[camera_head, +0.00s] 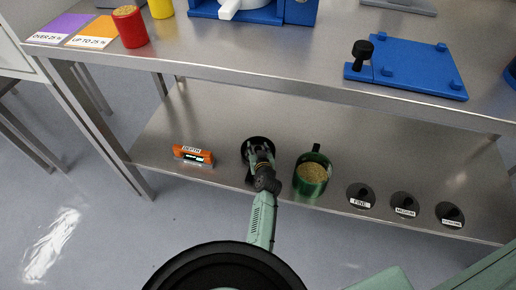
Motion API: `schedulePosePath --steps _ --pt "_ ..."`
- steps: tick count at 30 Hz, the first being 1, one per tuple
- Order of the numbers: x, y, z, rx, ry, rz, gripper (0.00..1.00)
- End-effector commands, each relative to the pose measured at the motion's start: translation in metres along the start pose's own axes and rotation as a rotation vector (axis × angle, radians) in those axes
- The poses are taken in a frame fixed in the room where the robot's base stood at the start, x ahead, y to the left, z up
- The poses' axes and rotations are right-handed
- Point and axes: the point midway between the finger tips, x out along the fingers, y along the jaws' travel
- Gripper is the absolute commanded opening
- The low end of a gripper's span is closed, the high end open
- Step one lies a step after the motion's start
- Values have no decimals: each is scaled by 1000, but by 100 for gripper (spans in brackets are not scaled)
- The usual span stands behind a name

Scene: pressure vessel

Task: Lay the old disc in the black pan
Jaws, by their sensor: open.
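A round black pan (246,143) sits on the lower shelf, left of a green mug; my gripper covers part of it. My gripper (254,158) is open and reaches down at the pan from the front. Its fingers are small and dark against the pan, so I cannot tell whether they touch it or anything in it. I cannot make out the old disc separately there. Three dark round discs with knobs and labels lie to the right on the shelf, the left one marked FINE (361,195).
The green mug (311,184) with grainy contents stands close right of my gripper. An orange DEPTH gauge (193,155) lies to the left. The worktop (290,65) overhangs the shelf (160,130) and carries a blue plate (410,67) and a red cup (131,30).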

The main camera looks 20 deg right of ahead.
Motion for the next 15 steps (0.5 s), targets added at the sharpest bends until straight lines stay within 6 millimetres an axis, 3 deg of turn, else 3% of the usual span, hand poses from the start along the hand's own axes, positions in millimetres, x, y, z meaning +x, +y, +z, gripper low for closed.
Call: schedulePosePath --steps 5,15 --pt "-18 -1 -3 2 -1 0 43" --pt "-91 0 -3 1 -1 0 43"
